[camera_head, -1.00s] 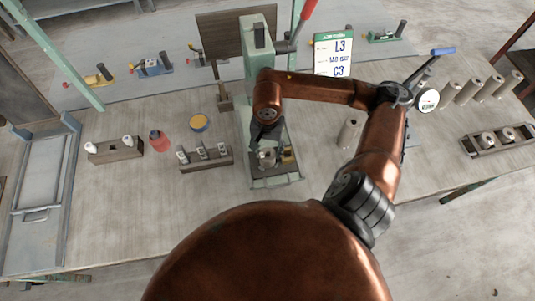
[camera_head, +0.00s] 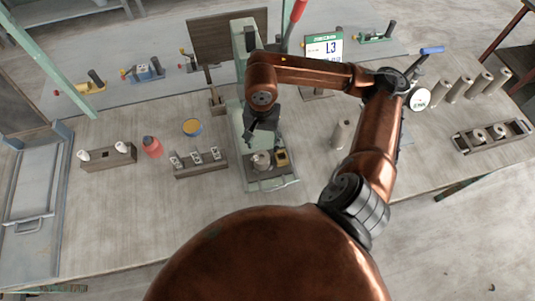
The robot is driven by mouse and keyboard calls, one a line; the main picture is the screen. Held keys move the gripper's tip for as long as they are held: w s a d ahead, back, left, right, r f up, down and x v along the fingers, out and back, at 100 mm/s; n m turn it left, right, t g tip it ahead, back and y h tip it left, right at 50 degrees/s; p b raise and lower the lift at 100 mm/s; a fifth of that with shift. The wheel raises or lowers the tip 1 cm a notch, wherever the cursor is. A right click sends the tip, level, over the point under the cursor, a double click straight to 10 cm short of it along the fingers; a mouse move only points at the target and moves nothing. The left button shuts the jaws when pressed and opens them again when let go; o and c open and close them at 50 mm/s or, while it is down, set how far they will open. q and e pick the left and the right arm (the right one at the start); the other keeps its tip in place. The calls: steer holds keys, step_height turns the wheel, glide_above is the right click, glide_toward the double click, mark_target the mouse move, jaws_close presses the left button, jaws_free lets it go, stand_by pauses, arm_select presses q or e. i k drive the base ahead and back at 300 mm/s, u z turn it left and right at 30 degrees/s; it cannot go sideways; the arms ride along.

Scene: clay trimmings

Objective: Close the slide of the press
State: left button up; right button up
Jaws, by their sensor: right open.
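The press (camera_head: 239,40) is a pale green upright frame at the middle of the bench, with a red-handled lever (camera_head: 293,22) at its upper right. At its foot is a base or slide (camera_head: 276,184) that carries a grey round piece (camera_head: 261,160) and a small yellow block (camera_head: 281,158). My right gripper (camera_head: 253,138) is open, just above and left of the grey piece, in front of the press column. Whether it touches the press I cannot tell. My copper right arm hides part of the column. My left gripper is not in view.
A sign board (camera_head: 325,47) stands behind my arm. A rack with white pegs (camera_head: 200,163), a red bottle (camera_head: 152,147) and a yellow-topped tin (camera_head: 192,127) stand left of the press. Several grey cylinders (camera_head: 459,88) and a tray (camera_head: 491,137) are at right. The front bench is mostly clear.

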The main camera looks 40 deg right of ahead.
mark_target(280, 165)
steer(key=k, duration=1.95)
